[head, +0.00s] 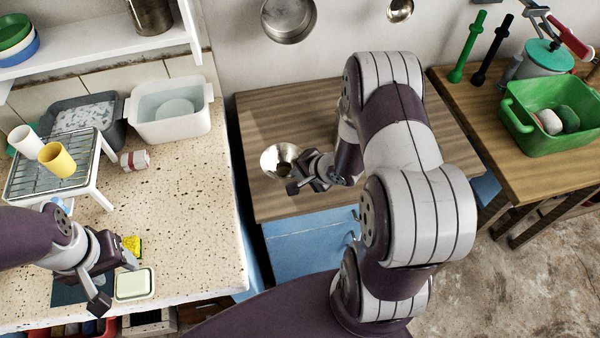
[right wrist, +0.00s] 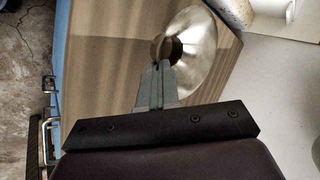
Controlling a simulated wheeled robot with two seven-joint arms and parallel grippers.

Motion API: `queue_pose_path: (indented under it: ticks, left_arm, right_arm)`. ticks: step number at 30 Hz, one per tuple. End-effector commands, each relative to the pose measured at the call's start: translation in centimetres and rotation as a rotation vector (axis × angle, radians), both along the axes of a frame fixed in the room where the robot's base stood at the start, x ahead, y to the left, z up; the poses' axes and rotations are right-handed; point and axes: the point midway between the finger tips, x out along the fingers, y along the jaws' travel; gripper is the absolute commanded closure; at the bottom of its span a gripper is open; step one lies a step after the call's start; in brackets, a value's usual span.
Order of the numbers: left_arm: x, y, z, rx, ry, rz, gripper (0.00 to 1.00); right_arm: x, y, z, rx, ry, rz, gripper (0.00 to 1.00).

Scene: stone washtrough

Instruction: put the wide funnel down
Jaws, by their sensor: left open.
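The wide funnel (head: 279,157) is a shiny metal cone over the left part of the wooden worktop (head: 275,110). Its wide mouth shows in the head view, with a dark opening low in it. My right gripper (head: 293,186) is at its near edge. In the right wrist view the fingers (right wrist: 157,70) are closed together on the edge of the funnel's narrow ring, and the flared cone (right wrist: 197,55) spreads to the right. Whether the funnel touches the worktop is unclear. My left gripper (head: 116,280) is open and empty over the speckled counter.
A sponge (head: 132,244) and a soap dish (head: 134,284) lie by my left gripper. A rack (head: 45,180) with cups and a white basin (head: 170,110) stand on the counter. A green tub (head: 550,115) is at right. The worktop behind the funnel is clear.

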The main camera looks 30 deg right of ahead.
Motion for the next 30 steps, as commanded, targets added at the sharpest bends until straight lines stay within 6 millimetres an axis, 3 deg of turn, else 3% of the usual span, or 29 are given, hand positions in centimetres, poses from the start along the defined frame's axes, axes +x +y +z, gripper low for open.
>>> queue_pose_path:
  ticks: [10, 13, 21, 26, 30]
  left_arm:
    - [0.0, 0.0, -0.1, 0.000, 0.000, 0.000, 0.44]
    - [0.0, 0.0, -0.1, 0.000, 0.000, 0.000, 0.44]
    - [0.0, 0.0, 0.0, 0.000, 0.000, 0.000, 0.44]
    - [0.0, 0.0, 0.6, 0.000, 0.000, 0.000, 0.44]
    - [0.0, 0.0, 1.6, 0.000, 0.000, 0.000, 0.44]
  right_arm:
    - [0.0, 0.0, -0.4, 0.000, 0.000, 0.000, 1.00]
    - [0.0, 0.0, -0.3, 0.000, 0.000, 0.000, 0.73]
    - [0.0, 0.0, -0.2, 0.000, 0.000, 0.000, 0.73]
    - [-0.8, -0.4, 1.3, 0.000, -0.001, -0.002, 0.73]
    - [-2.8, -1.2, 4.1, -0.002, -0.001, -0.005, 0.73]
